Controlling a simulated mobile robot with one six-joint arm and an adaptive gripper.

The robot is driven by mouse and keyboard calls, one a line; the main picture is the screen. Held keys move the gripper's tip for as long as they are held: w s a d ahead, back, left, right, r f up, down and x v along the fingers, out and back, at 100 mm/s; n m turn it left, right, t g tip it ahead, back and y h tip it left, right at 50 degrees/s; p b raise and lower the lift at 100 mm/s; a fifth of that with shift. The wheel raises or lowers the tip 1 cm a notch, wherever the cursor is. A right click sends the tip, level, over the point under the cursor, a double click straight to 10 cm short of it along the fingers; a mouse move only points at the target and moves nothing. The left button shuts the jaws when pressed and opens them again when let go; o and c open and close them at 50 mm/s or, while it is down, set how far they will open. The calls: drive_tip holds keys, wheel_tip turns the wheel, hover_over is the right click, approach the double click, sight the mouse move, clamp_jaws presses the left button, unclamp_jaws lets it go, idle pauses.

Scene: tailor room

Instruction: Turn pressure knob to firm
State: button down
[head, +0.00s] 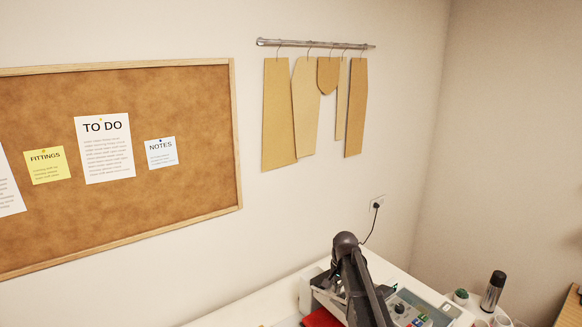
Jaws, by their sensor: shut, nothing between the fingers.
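A grey control panel (428,308) of a machine stands on the white table at the bottom of the head view. A small dark round knob (399,308) sits at its left part, with small coloured marks and buttons to its right. The knob's pointer is too small to read. My dark arm rises in front of the machine and bends over at the top. My gripper (322,284) shows small beside the arm, left of the panel and apart from the knob. It is shut and empty; the arm partly hides it.
Red cloth (320,318) lies below the gripper. A black and silver flask (493,291) and a small green-topped pot (461,297) stand right of the panel. A cable runs to a wall socket (377,204). A corkboard (120,215) and hanging card patterns (278,115) are on the wall.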

drive_tip(key=s+d+f+n+b, duration=0.1)
drive_tip(key=s+f+n+b, duration=0.5)
drive_tip(key=s+f+b, duration=1.5)
drive_tip(key=s, duration=0.3)
drive_tip(key=shift+d+n+h, duration=0.3)
drive_tip(key=shift+d, duration=0.05)
